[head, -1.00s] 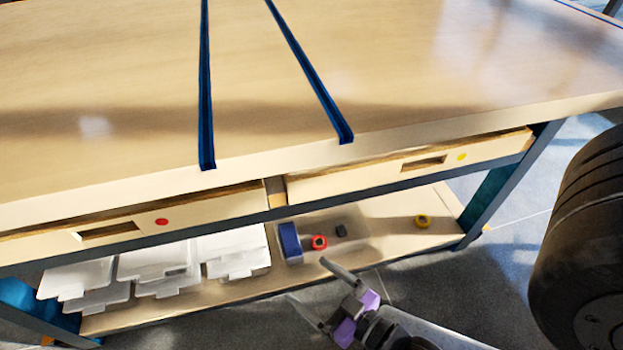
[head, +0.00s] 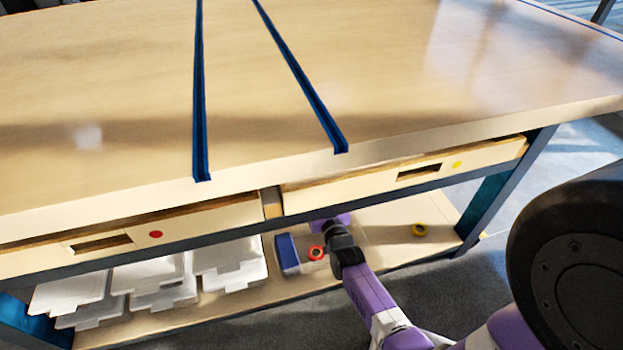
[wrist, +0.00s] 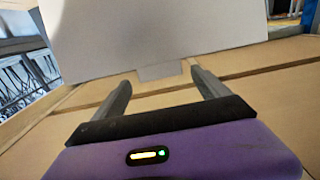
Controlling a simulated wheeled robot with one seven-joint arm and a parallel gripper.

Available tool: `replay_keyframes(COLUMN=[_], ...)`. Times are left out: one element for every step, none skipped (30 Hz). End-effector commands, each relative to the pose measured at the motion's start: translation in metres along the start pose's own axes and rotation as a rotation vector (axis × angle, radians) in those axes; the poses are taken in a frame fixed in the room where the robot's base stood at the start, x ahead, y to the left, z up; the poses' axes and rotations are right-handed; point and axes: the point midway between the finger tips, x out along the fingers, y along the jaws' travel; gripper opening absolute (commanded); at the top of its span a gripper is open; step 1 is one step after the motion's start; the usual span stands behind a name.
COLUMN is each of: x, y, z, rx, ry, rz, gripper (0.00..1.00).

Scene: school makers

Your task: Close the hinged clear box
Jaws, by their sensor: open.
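The clear box (head: 303,266) sits on the lower shelf under the bench, right of the white boxes. It is faint in the head view, with a blue block (head: 287,253) and a red ring (head: 317,253) showing in it. My gripper (wrist: 160,86) is open and empty in the wrist view. A large pale flat panel (wrist: 155,35) with a small tab stands just beyond the fingers; it looks like the box's raised lid, but I cannot be sure. In the head view my gripper reaches in over the box below the drawer, and its fingertips are hidden.
Several white boxes (head: 150,280) are stacked on the shelf's left side. A yellow roll (head: 419,230) lies on the shelf (head: 395,243) at right. Two drawers (head: 400,178) and the benchtop (head: 430,110) hang close above my gripper. The floor in front is clear.

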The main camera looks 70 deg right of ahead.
Motion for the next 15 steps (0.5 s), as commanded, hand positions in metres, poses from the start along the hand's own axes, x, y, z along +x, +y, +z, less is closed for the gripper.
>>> replay_keyframes(x=[0.008,0.013,0.02,0.024,0.029,0.035,0.04,0.044,0.048,0.052,0.055,0.058,0.06,0.061,0.063], y=[0.0,0.0,0.0,0.0,0.0,0.0,0.0,0.0,0.0,0.0,-0.001,-0.001,-0.001,-0.001,-0.001], z=[0.0,0.0,0.001,0.001,0.0,0.001,0.001,0.0,0.001,0.001,0.001,0.001,0.001,0.0,0.0], rx=[0.0,0.0,0.0,0.0,0.0,0.0,0.0,0.0,0.0,0.0,0.0,0.0,0.0,0.0,0.0], ry=[0.003,0.003,0.003,0.003,0.004,0.003,0.003,0.003,0.002,0.001,0.001,0.001,0.001,0.001,0.001], rz=[0.0,0.0,0.001,0.001,0.001,0.001,0.0,0.0,0.0,-0.001,-0.001,-0.001,-0.001,-0.001,-0.001], gripper=[0.85,0.85,0.85,0.85,0.85,0.85,0.85,0.85,0.85,0.85,0.85,0.85,0.85,0.85,0.85])
